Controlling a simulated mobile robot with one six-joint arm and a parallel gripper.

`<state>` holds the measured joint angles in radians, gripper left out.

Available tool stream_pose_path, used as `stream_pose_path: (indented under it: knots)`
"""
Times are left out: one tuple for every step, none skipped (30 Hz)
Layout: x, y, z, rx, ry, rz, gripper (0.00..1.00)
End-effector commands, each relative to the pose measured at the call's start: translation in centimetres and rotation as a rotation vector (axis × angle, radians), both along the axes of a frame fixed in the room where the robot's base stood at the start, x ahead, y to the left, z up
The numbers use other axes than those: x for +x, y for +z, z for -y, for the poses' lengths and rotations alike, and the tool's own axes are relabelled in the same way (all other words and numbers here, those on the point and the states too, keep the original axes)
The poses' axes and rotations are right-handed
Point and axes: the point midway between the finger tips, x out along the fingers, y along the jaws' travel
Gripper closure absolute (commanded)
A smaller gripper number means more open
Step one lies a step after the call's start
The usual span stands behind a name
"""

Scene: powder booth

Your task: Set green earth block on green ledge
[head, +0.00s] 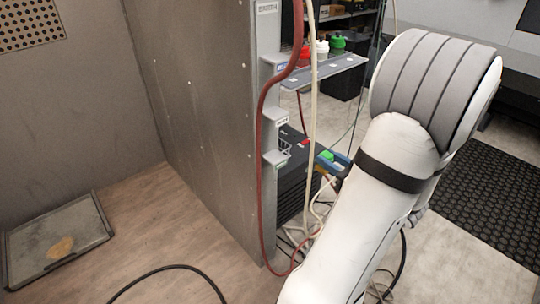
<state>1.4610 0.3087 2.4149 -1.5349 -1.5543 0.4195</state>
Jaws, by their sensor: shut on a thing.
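My gripper does not show clearly in the head view; my white arm, with its grey padded elbow and black band, fills the right and hides what is behind it. A small bright green thing (328,155) shows just left of my arm, beside something blue; I cannot tell whether it is the green earth block. Small grey ledges stick out from the edge of the metal panel, a lower one (277,157) and an upper one (275,59). Their labels are too small to read, and none looks clearly green.
A grey shelf (325,72) bears red, white and green-topped pots. A red hose (262,150) and pale cables hang before the ledges. The metal panel (205,110) stands left of them. A tray (95,238) with an ochre patch lies on the booth floor. A black mat (490,195) lies right.

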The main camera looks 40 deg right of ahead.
Motion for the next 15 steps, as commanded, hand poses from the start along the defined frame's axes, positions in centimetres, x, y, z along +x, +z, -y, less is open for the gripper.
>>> stream_pose_path:
  knots:
    - [0.4,-0.1,-0.1,-0.001,0.002,0.001,1.00]
    - [0.8,-0.1,-0.1,-0.002,0.003,0.001,1.00]
    - [1.5,-0.1,-0.3,-0.002,0.007,0.001,1.00]
    - [2.2,-0.1,-0.3,-0.003,0.007,0.001,1.00]
    - [2.9,-0.1,-0.4,-0.003,0.009,0.001,1.00]
    - [3.9,-0.1,-0.5,-0.003,0.010,0.001,1.00]
    - [4.6,-0.1,-0.5,-0.003,0.009,0.001,1.00]
    - [5.4,-0.1,-0.6,-0.003,0.009,0.001,1.00]
    - [6.4,-0.1,-0.7,-0.003,0.009,0.002,1.00]
    - [7.1,-0.1,-0.7,-0.003,0.009,0.002,1.00]
    - [7.9,-0.1,-0.8,-0.003,0.009,0.001,1.00]
    - [8.9,-0.1,-0.9,-0.002,0.009,0.002,1.00]
    - [9.7,-0.1,-0.9,-0.003,0.009,0.001,1.00]
    - [10.5,-0.1,-1.0,-0.004,0.010,0.001,1.00]
    - [11.5,-0.1,-1.1,-0.002,0.009,0.002,1.00]
